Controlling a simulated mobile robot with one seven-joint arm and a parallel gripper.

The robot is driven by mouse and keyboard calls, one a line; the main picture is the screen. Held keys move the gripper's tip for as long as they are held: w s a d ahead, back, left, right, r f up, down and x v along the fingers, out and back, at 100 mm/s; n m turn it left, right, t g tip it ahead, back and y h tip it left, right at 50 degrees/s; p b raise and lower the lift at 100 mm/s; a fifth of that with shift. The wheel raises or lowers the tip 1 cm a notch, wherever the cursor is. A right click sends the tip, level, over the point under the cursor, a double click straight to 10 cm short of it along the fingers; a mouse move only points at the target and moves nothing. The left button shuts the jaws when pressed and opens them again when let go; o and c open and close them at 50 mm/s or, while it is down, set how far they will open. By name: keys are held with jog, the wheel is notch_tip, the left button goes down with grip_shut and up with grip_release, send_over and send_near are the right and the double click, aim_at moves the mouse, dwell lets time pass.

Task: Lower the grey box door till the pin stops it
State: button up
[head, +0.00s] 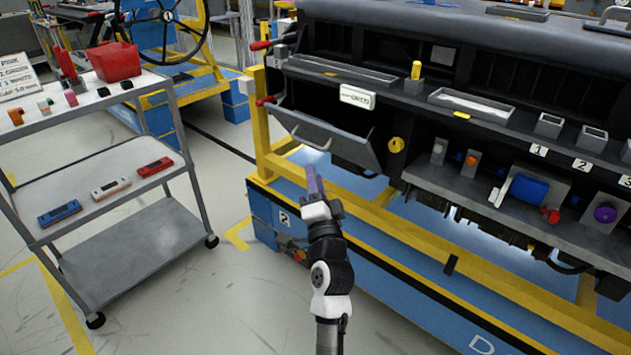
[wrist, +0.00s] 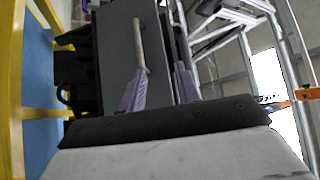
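The grey box door (head: 335,146) hangs partly open, tilted outward, on the left of the dashboard module in the head view. A pale bar handle (head: 310,138) crosses its front. In the wrist view the door (wrist: 117,60) fills the upper middle, with the handle (wrist: 139,45) on it. My gripper (head: 312,180) is in front of and below the door in the head view. Its purple fingers stand apart in the wrist view (wrist: 160,85), with the handle's end near the left one. I cannot tell whether they touch the door. No stop pin can be made out.
A yellow knob (head: 396,145) and a white label plate (head: 357,97) are beside and above the door. A yellow frame rail (head: 410,225) runs below. A grey shelf cart (head: 120,215) stands left, with open floor between.

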aim_at(311, 145)
jog(key=shift+r+p, duration=0.1)
jog(key=shift+p, duration=0.2)
jog(key=shift+m+g+h, duration=0.4)
jog(key=shift+m+h, duration=0.3)
jog(key=shift+m, duration=0.2)
jog(key=f+p+x, duration=0.1)
jog(key=p+x, duration=0.2)
jog(key=x, duration=0.1)
jog(key=p+x, duration=0.4)
jog(key=w+f+p+x, duration=0.1)
jog(key=p+x, duration=0.2)
jog(key=x, duration=0.2)
jog(key=shift+d+f+p, duration=0.1)
jog(key=shift+f+p, duration=0.25)
jog(key=shift+p, duration=0.05)
grip_shut()
